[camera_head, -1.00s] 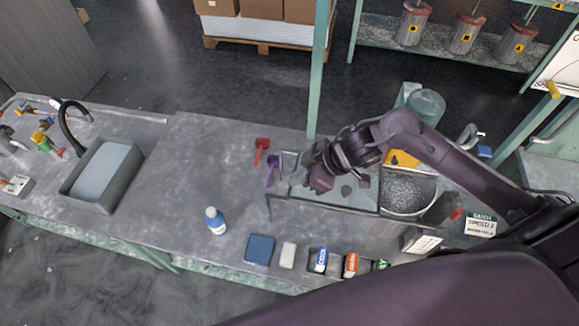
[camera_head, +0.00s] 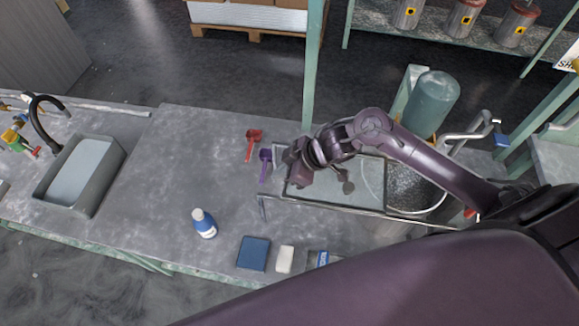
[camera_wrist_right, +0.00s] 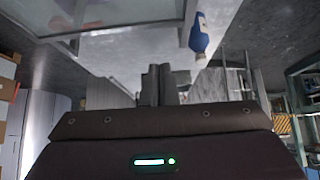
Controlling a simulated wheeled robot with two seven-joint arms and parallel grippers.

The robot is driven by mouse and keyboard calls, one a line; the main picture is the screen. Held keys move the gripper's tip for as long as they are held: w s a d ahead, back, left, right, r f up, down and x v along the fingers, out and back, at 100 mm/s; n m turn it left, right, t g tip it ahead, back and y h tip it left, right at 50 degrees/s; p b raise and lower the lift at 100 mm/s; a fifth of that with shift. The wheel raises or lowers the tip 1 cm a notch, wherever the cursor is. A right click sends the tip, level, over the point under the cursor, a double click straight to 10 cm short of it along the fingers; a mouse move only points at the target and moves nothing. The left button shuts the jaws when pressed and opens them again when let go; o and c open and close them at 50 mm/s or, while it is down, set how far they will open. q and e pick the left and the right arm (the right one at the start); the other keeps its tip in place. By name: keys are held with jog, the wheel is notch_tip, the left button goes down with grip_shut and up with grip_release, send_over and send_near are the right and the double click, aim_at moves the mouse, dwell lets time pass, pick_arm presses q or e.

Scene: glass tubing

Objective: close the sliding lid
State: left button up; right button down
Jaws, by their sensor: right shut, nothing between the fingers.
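A pale, glassy flat panel (camera_head: 335,192), which looks like the sliding lid, lies in a thin metal rail frame on the counter. My right gripper (camera_head: 298,178) is shut and empty over the panel's left end. I cannot tell whether it touches the panel, since the hand hides that spot. In the right wrist view the closed fingers (camera_wrist_right: 155,84) point toward the counter, with a rail and glassy pane (camera_wrist_right: 115,14) beyond at upper left. My left gripper is not in view.
A purple scoop (camera_head: 265,165) and red scoop (camera_head: 252,145) lie just left of the frame. A blue bottle (camera_head: 204,224), blue box (camera_head: 253,253) and white block (camera_head: 285,259) are at the front. The counter (camera_head: 180,165) is clear left of the scoops.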

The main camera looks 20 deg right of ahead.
aim_at(285, 185)
jog(key=x, duration=0.6)
jog(key=d, duration=0.1)
jog(key=s+d+p, duration=0.2)
jog(key=shift+s+d+r, duration=0.25)
jog(key=shift+d, duration=0.1)
jog(key=shift+w, duration=0.15)
